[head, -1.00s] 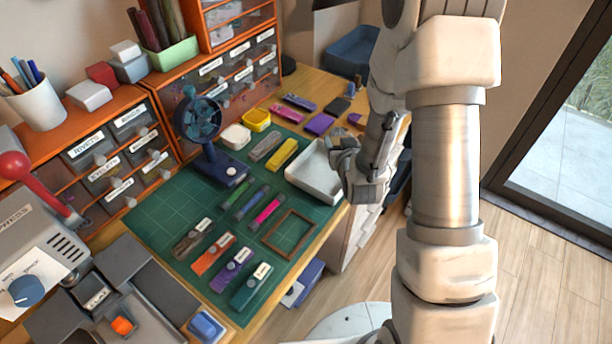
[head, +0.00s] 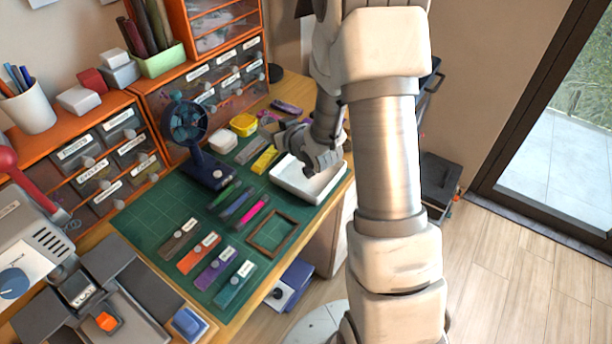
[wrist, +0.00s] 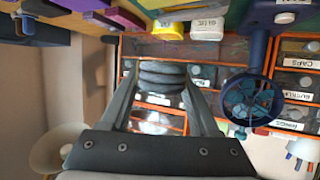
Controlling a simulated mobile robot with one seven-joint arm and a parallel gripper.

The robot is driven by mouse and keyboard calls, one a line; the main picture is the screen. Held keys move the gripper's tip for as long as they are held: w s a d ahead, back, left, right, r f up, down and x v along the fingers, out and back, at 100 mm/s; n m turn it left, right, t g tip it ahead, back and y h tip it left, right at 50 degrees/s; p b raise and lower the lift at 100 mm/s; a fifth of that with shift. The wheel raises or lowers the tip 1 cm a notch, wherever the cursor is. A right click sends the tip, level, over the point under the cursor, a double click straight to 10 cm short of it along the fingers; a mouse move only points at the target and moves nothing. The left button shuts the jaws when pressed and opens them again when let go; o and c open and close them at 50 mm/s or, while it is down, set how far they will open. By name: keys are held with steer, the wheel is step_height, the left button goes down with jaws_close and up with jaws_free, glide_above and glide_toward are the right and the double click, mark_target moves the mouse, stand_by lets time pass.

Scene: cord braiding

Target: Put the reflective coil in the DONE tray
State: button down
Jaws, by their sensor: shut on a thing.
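My gripper (wrist: 160,82) is shut on a grey coil (wrist: 163,74) of several stacked loops, held between the two fingers in the wrist view. In the head view my gripper (head: 318,162) is over or just above the back part of a white tray (head: 298,191) at the mat's right edge. The coil cannot be made out in the head view, and I cannot tell how high it is above the tray. No DONE label is readable on the tray.
A dark blue fan (head: 207,172) stands left of the tray. A yellow tub (head: 243,124) and a white tub (head: 222,141) are behind. Cord bundles and an empty brown frame (head: 272,233) lie on the green mat (head: 150,220). Orange drawer units line the back.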

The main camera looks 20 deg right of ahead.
steer(key=s+d+n+g+y+b, duration=0.1)
steer(key=s+d+n+y, duration=0.15)
steer(key=d, duration=0.65)
steer(key=s+d+n+g+y, duration=0.1)
steer(key=s+d+n+y, duration=0.2)
steer(key=d, duration=0.5)
steer(key=b, duration=0.5)
glide_above(288, 174)
steer(key=s+d, duration=0.3)
steer(key=d, duration=0.2)
steer(key=shift+m, duration=0.35)
steer(key=f, duration=0.5)
steer(key=shift+w+f, duration=0.25)
steer(key=shift+f, duration=0.15)
steer(key=shift+f+b, duration=0.65)
steer(key=shift+f, duration=1.2)
steer(key=shift+f, duration=0.2)
steer(key=shift+c, duration=0.6)
jaws_free()
